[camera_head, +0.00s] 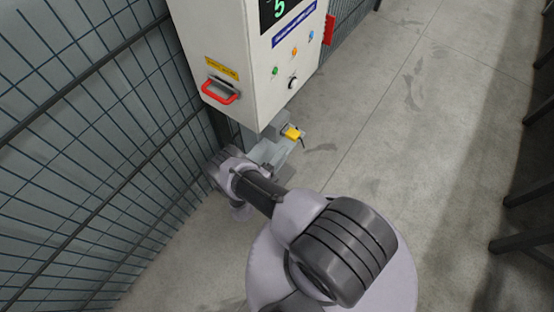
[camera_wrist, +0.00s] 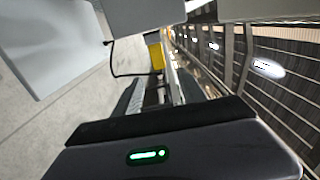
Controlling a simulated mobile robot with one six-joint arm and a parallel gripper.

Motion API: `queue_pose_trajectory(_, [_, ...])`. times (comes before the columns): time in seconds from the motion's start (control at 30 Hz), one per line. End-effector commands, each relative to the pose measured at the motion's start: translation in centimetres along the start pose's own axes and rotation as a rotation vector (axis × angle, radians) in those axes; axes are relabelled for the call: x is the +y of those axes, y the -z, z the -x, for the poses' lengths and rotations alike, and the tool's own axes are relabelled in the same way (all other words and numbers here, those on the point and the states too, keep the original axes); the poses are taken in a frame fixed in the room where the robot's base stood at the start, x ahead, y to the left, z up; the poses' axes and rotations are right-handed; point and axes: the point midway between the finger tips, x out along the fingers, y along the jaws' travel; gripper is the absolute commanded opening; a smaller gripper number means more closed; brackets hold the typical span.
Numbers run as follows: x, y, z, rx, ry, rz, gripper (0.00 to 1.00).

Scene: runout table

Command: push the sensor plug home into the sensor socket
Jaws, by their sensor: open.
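A yellow block (camera_head: 292,132) sits at the grey bracket below the cabinet, with a short dark piece at its right side. It also shows in the wrist view (camera_wrist: 155,50), where a thin black cable (camera_wrist: 116,73) loops to its lower end. I cannot tell which part is the sensor plug and which the sensor socket, or how far the plug sits in. My gripper (camera_wrist: 160,88) is open, its fingers reaching toward the yellow block. I cannot tell whether they touch it. In the head view my arm hides much of the gripper.
A white cabinet (camera_head: 250,55) with a red handle (camera_head: 220,92), coloured buttons and a display stands above the bracket (camera_head: 265,150). A wire mesh fence (camera_head: 80,130) runs along the left. Dark table legs (camera_head: 525,205) stand at the right. The floor between is clear.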

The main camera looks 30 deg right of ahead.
Motion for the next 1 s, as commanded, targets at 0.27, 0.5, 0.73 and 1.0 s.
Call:
queue_pose_trajectory(0.27, [0.1,0.1,3.8,0.0,0.0,0.001,0.49])
queue_pose_trajectory(0.5, [0.1,0.1,3.8,0.002,0.0,0.0,0.49])
queue_pose_trajectory(0.73, [0.1,0.1,3.8,0.001,0.0,0.0,0.49])
queue_pose_trajectory(1.0, [0.1,0.1,3.8,0.001,0.0,0.0,0.49])
